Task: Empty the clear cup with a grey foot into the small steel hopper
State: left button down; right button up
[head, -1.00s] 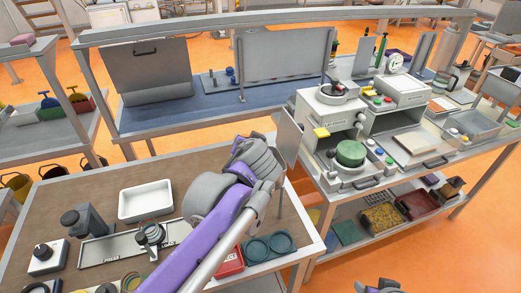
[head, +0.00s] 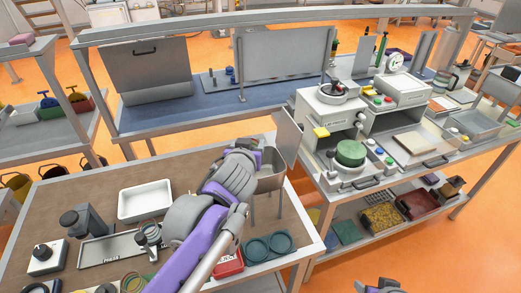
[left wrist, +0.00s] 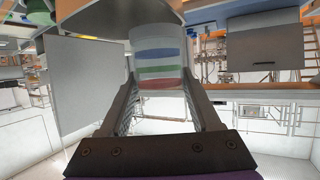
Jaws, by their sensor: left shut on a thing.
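The small steel hopper (head: 271,178) stands on legs at the right end of the brown-topped table, just beyond my left gripper (head: 243,165). In the left wrist view my left gripper (left wrist: 158,98) is shut on the clear cup (left wrist: 157,57), which has blue, green and red bands. The grey foot and any contents are not clear. My right gripper (head: 380,287) shows only partly at the bottom edge.
A white tray (head: 146,201), a grey device (head: 85,220) and a red box (head: 230,262) with green rings (head: 268,246) share the table. A grey upright panel (head: 289,134) stands close behind the hopper. The bench with white machines (head: 335,122) is to the right.

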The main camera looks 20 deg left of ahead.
pick_arm(q)
jog(key=shift+r, duration=0.1)
jog(key=shift+r, duration=1.4)
jog(key=shift+f, duration=0.1)
